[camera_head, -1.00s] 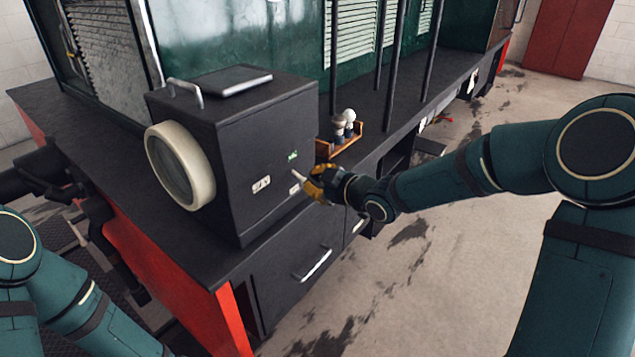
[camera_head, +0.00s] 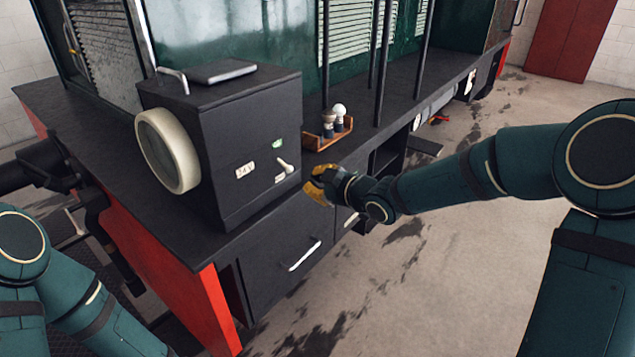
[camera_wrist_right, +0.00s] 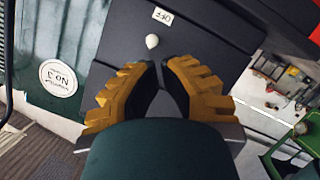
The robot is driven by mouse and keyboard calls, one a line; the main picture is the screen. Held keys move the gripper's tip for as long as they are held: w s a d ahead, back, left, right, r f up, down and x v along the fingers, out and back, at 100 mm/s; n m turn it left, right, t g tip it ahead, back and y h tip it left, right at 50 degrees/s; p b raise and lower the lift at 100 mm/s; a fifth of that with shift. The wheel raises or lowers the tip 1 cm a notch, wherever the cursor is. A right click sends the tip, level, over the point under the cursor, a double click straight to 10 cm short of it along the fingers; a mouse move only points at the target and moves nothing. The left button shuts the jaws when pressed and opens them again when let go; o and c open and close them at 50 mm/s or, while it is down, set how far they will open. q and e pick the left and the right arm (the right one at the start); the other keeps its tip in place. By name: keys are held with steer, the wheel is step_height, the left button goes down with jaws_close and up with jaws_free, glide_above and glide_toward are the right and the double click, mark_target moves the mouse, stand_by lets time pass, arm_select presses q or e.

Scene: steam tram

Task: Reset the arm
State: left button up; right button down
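A dark box with a round cream-rimmed lamp (camera_head: 168,151) stands on the black running board. Its side carries a small white lever (camera_head: 284,166), a green mark (camera_head: 277,144) and small white labels. In the right wrist view the lever's pale knob (camera_wrist_right: 152,41) shows beyond the fingertips. My right gripper (camera_head: 312,186), with yellow fingers, is in front of the box, below and right of the lever and apart from it. Its fingertips (camera_wrist_right: 160,64) are drawn close together with only a narrow gap and nothing held. My left arm shows at lower left; its gripper is out of view.
A small wooden tray (camera_head: 316,143) with pale-topped items sits on the running board right of the box. Drawers with a white handle (camera_head: 305,255) lie below. Thin dark posts rise behind. The floor (camera_head: 480,255) at right is open and stained.

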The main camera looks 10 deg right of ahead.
steer(key=s+a+f+m+g+h, duration=0.15)
steer(key=s+f+m, duration=0.3)
steer(key=f, duration=0.55)
steer(key=s+a+f+m+g+h, duration=0.1)
steer(key=s+a+f+m+g, duration=0.3)
steer(key=f, duration=0.6)
steer(key=s+f+m+g, duration=0.2)
steer(key=s+f, duration=0.4)
steer(key=s, duration=0.3)
steer(key=s+d+f+m+g+h, duration=0.1)
steer(key=s+f+m+g, duration=0.2)
steer(key=s+f, duration=0.4)
steer(key=s+m, duration=0.1)
steer(key=s, duration=0.2)
steer(key=shift+d, duration=0.15)
